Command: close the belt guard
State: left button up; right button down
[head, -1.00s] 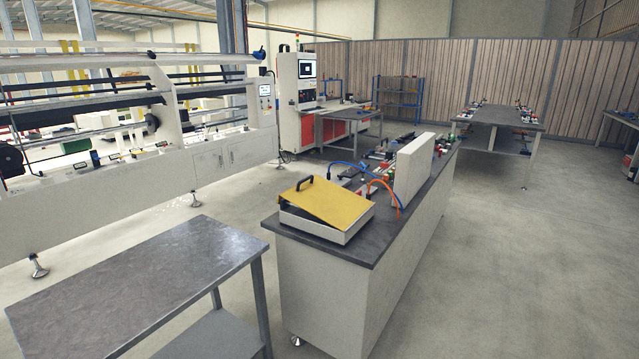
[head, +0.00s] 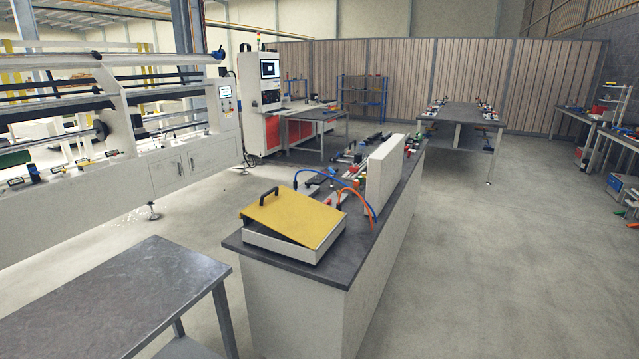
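The belt guard is a yellow lid (head: 293,217) with a black handle (head: 268,197) on a shallow white box (head: 284,247). It sits at the near end of a dark-topped workbench (head: 289,271). Neither of my grippers is in the head view.
A white upright panel (head: 386,176) stands on the bench behind the box, with orange and blue hoses beside it. A grey metal table (head: 138,290) stands at the near left. Open floor (head: 500,260) lies to the right of the bench.

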aim_at(308, 222)
jog(key=i, duration=1.15)
jog(key=u, duration=0.7)
